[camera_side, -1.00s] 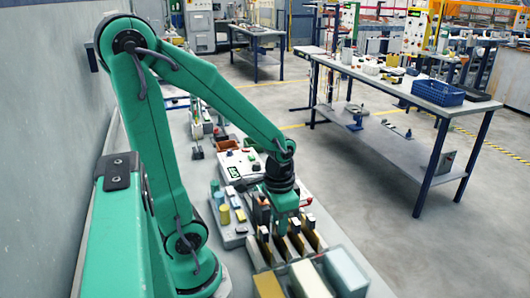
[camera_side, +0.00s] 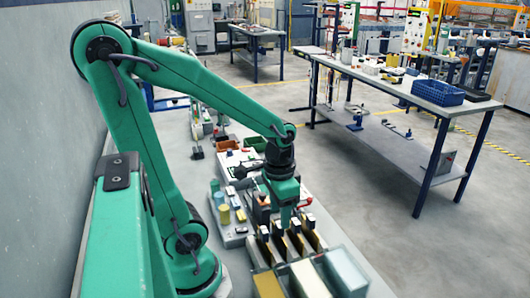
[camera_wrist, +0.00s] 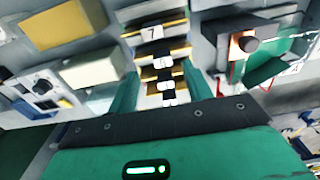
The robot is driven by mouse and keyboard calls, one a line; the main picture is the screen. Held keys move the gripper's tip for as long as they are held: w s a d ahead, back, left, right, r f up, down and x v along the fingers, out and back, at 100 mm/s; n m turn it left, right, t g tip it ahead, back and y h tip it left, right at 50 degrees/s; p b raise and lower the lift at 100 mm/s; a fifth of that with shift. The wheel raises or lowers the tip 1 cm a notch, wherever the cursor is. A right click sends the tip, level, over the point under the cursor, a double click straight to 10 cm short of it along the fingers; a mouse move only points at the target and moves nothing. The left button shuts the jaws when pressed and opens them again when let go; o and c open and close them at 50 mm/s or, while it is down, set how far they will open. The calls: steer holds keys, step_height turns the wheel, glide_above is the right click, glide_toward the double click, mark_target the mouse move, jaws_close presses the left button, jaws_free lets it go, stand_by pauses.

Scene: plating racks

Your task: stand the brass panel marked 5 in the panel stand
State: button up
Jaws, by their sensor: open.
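Several brass panels stand upright in a row in a rack below my gripper, each with a small tag on top. In the side view their brass faces show, one of them a brass panel (camera_side: 279,247). My gripper (camera_side: 287,222) is open above the row.
Yellow (camera_side: 267,286), cream (camera_side: 309,279) and pale blue (camera_side: 345,272) blocks stand in front of the row. A red-handled part (camera_side: 305,203) is close to my gripper's right.

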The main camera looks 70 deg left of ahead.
steer(key=shift+s+r, duration=0.1)
steer(key=shift+r, duration=2.15)
steer(key=shift+d+r, duration=0.1)
steer(key=d+r+t, duration=0.4)
steer(key=r+t, duration=0.1)
steer(key=r, duration=0.1)
steer(key=shift+d+r, duration=0.4)
